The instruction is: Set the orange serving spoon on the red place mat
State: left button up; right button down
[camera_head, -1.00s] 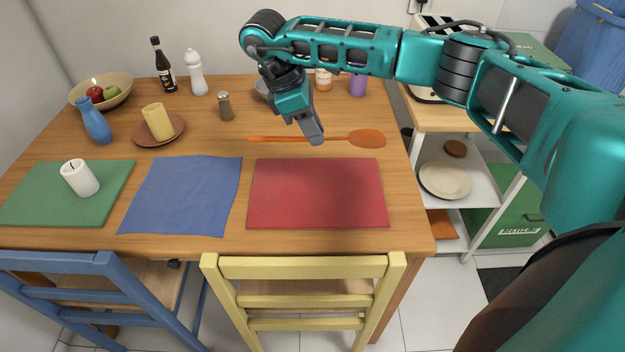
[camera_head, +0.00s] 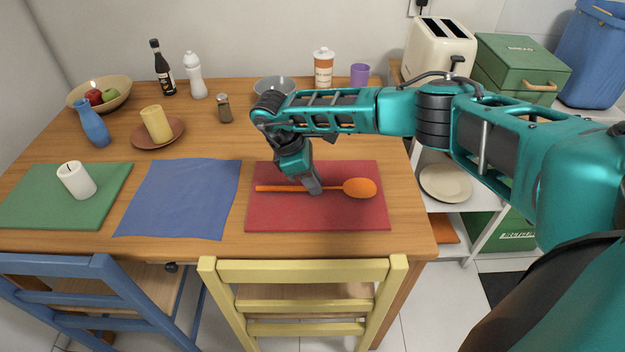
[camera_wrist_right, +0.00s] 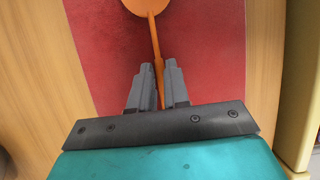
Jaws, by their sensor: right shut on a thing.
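The orange serving spoon (camera_head: 360,188) is over the red place mat (camera_head: 318,218), its handle to the left and its bowl to the right. My right gripper (camera_head: 315,190) is shut on its handle near the middle. The spoon also shows in the right wrist view (camera_wrist_right: 156,50), with its handle running between the two fingers of the right gripper (camera_wrist_right: 158,75) above the red mat (camera_wrist_right: 205,60). I cannot tell whether the spoon touches the mat or hangs slightly above it. My left gripper is out of view.
A blue mat (camera_head: 180,200) lies left of the red one, and a green mat (camera_head: 110,205) with a white candle (camera_head: 76,181) beyond it. A yellow chair (camera_head: 300,270) stands at the front edge. A grey bowl (camera_head: 272,87) and several containers stand at the back.

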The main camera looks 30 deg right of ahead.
jog(key=c, duration=1.1)
grip_release()
jog(key=shift+r, duration=0.15)
jog(key=shift+w+a+r, duration=0.15)
jog(key=shift+r, duration=0.2)
jog(key=v, duration=1.1)
